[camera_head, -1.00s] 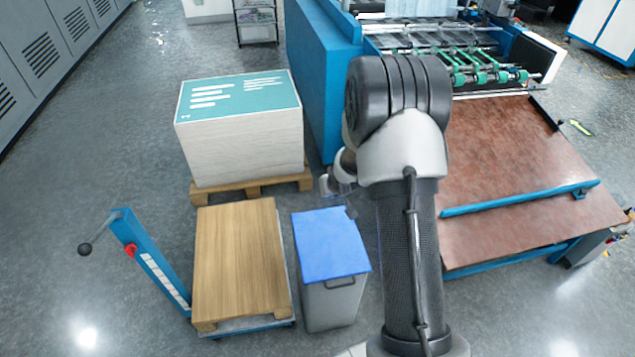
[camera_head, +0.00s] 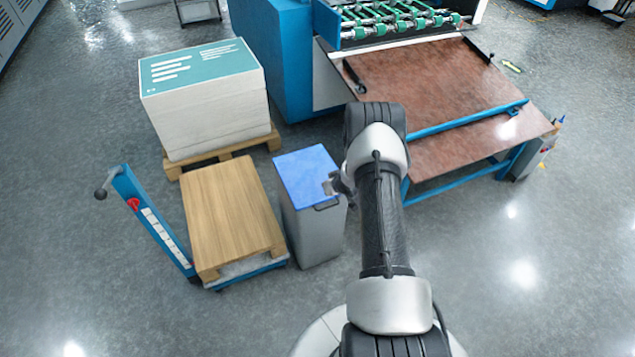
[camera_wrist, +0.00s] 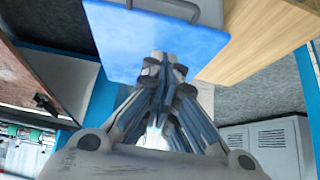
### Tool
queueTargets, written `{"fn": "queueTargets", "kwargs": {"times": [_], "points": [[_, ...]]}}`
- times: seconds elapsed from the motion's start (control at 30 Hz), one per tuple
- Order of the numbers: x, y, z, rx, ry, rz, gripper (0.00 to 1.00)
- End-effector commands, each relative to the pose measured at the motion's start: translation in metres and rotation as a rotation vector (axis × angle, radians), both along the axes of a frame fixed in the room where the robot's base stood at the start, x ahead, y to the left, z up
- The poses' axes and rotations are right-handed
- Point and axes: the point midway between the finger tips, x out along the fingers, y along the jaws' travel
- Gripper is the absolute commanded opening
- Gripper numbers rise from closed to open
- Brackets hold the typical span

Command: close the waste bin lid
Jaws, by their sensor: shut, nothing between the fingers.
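The waste bin (camera_head: 318,238) is a grey box with a blue lid (camera_head: 302,170). The lid lies flat over the bin's top, and I see no gap under its edge in the head view. A dark handle (camera_head: 326,206) sits at the bin's near upper edge. My gripper (camera_head: 331,187) is at the right part of the lid, its fingers together and empty. In the wrist view the shut fingertips (camera_wrist: 165,62) overlap the edge of the blue lid (camera_wrist: 140,45). I cannot tell whether they touch it.
A pallet cart with a wooden top (camera_head: 228,215) stands close left of the bin. A wrapped stack (camera_head: 205,110) on a pallet is behind it. A machine with a brown table (camera_head: 450,95) is at the right. Open floor (camera_head: 540,260) lies at the lower right.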

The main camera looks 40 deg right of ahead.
Motion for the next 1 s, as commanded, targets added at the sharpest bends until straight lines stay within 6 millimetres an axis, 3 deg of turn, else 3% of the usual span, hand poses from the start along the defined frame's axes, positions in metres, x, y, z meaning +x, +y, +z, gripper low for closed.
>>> {"fn": "queueTargets", "kwargs": {"times": [0.03,0.1,0.4,0.63,1.0], "points": [[-0.002,-0.001,-0.021,0.002,-0.001,-0.003,0.00],[-0.004,0.001,-0.037,0.005,-0.020,0.000,0.00],[-0.014,0.002,-0.092,-0.029,-0.172,-0.001,0.00],[-0.017,0.002,-0.113,-0.048,-0.240,-0.001,0.00],[-0.018,0.002,-0.121,-0.056,-0.266,0.000,0.00]]}}
